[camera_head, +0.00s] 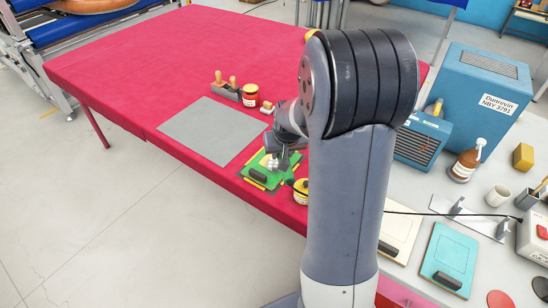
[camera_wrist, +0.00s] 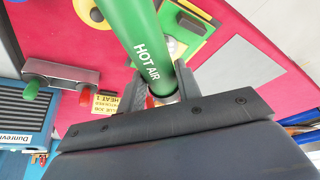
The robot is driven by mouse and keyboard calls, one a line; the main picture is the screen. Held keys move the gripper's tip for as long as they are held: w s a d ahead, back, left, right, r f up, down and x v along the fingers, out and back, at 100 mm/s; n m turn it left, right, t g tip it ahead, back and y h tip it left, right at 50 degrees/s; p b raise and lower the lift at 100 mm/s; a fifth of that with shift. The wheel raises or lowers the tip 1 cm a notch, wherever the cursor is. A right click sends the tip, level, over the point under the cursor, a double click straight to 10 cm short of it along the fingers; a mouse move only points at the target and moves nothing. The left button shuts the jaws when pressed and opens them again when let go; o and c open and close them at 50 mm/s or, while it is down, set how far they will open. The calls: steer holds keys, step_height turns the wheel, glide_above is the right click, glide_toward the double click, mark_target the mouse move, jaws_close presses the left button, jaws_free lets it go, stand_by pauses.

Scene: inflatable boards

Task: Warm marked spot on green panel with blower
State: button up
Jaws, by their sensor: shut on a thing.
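The green panel (camera_head: 262,181) lies on the near edge of the red table in the head view, with yellow strips and a black block on it. Part of it also shows in the wrist view (camera_wrist: 204,28), beside the blower. The green blower (camera_wrist: 145,40), lettered HOT AIR, runs between the fingers of my gripper (camera_wrist: 160,88) in the wrist view. My gripper is shut on it. In the head view my gripper (camera_head: 276,145) is above the panel, partly hidden by my arm. I cannot make out the marked spot or where the nozzle points.
A grey mat (camera_head: 208,130) lies left of the panel. A yellow tin (camera_head: 300,192) stands close to the panel's right. A red tin (camera_head: 250,95) and a tool rack (camera_head: 226,92) stand behind. A metal stand (camera_wrist: 62,74) shows in the wrist view. The table's far left is clear.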

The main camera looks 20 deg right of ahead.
step_height(320, 180, up, 8)
steer(key=p, duration=0.4)
steer(key=shift+f, duration=0.1)
